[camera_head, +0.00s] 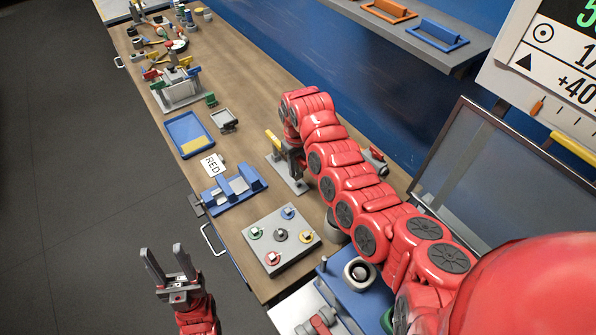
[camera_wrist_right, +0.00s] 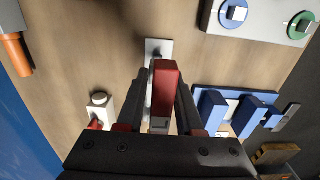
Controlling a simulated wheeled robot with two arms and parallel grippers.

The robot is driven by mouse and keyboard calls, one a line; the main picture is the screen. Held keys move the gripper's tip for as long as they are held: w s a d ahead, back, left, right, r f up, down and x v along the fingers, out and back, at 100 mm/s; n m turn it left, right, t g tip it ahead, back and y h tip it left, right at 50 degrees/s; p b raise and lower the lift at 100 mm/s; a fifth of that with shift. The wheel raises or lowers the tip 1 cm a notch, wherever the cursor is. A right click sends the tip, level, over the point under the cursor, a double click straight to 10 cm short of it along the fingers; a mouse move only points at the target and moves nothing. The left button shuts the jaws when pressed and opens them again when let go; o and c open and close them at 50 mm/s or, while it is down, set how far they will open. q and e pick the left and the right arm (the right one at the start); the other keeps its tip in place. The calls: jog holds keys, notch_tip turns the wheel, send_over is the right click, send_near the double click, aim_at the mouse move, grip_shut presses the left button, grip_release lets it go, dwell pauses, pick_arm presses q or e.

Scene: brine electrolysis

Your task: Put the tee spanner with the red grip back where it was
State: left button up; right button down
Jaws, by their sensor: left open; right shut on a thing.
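My right gripper (camera_wrist_right: 160,118) is shut on the red grip of the tee spanner (camera_wrist_right: 166,82) in the right wrist view. The grip lies between the two dark fingers. In the head view my right gripper (camera_head: 295,158) points down over a small grey base plate (camera_head: 298,188), and the red grip is hidden there. The plate also shows behind the grip in the wrist view (camera_wrist_right: 154,46). I cannot tell whether the spanner touches the plate. My left gripper (camera_head: 163,266) is open and empty, off the bench's front edge.
A grey panel with coloured knobs (camera_head: 263,238) and a blue slotted block (camera_head: 248,178) stand close by. A "RED" card (camera_head: 211,165), a blue tray (camera_head: 183,130) and a rack with coloured handles (camera_head: 180,95) lie farther along. A yellow bar (camera_head: 273,140) is beside the right gripper.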

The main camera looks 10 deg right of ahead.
aim_at(298, 171)
jog(key=shift+w+d, duration=0.15)
jog(key=shift+w, duration=0.1)
notch_tip(298, 171, down, 3)
jog(key=shift+r+p, duration=0.1)
jog(key=shift+p, duration=0.85)
jog(key=shift+f, duration=0.35)
jog(key=shift+f, duration=0.1)
jog(key=shift+f+b, duration=0.5)
jog(key=shift+f, duration=0.05)
jog(key=c, duration=0.6)
grip_release()
jog(key=shift+o, duration=0.2)
jog(key=shift+r, duration=0.1)
